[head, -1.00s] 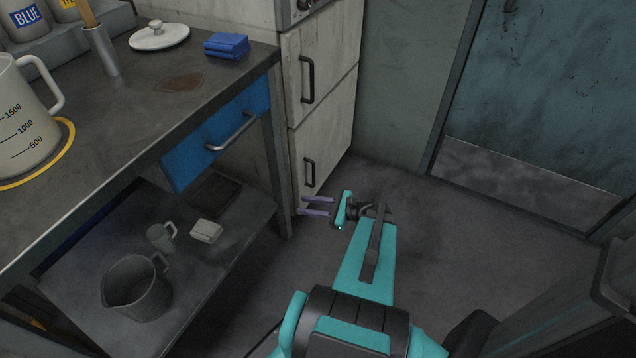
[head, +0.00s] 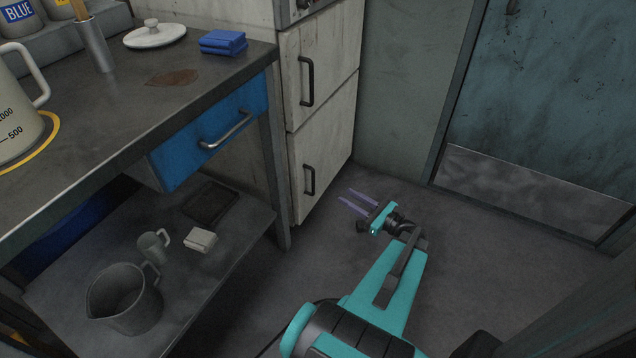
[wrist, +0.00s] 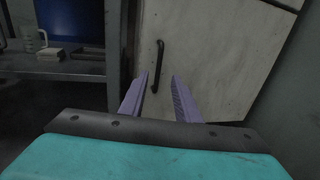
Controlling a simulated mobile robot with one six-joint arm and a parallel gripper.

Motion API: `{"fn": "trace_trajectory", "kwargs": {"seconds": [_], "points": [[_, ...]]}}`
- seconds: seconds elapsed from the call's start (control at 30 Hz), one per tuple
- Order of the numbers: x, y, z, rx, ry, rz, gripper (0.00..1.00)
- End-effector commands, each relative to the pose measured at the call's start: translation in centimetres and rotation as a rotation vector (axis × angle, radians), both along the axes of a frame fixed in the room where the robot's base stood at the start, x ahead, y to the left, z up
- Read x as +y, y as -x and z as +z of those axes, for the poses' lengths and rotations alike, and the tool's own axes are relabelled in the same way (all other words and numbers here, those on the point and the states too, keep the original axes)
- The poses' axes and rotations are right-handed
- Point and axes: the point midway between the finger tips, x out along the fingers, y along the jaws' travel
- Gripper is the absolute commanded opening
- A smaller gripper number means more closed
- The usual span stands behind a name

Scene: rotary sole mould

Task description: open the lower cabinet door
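The lower cabinet door (head: 322,165) is off-white, scuffed and shut, below a matching upper door (head: 318,70). Its dark upright handle (head: 309,180) is near the door's left edge. In the wrist view the door (wrist: 210,60) fills the middle and the handle (wrist: 158,66) stands just ahead, between the lines of the two fingers. My gripper (head: 357,201) has two purple fingers, apart and empty, to the right of the handle in the head view. In the wrist view my gripper (wrist: 160,84) points at the door, with a gap left before the handle.
A metal workbench (head: 120,110) stands left of the cabinet, with a blue drawer (head: 200,150) and a lower shelf (head: 215,245) holding jugs and a small white block. A bench leg (head: 275,180) is close to the lower door. Open floor (head: 480,240) lies to the right.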

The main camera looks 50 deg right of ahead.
Motion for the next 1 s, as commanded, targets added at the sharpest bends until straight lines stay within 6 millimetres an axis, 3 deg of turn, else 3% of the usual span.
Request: {"fn": "trace_trajectory", "kwargs": {"seconds": [0.37, 1.0], "points": [[0.2, -2.4, -0.1, 0.000, 0.001, 0.002, 0.30], [0.5, -10.0, -0.2, 0.000, 0.001, 0.003, 0.30]]}}
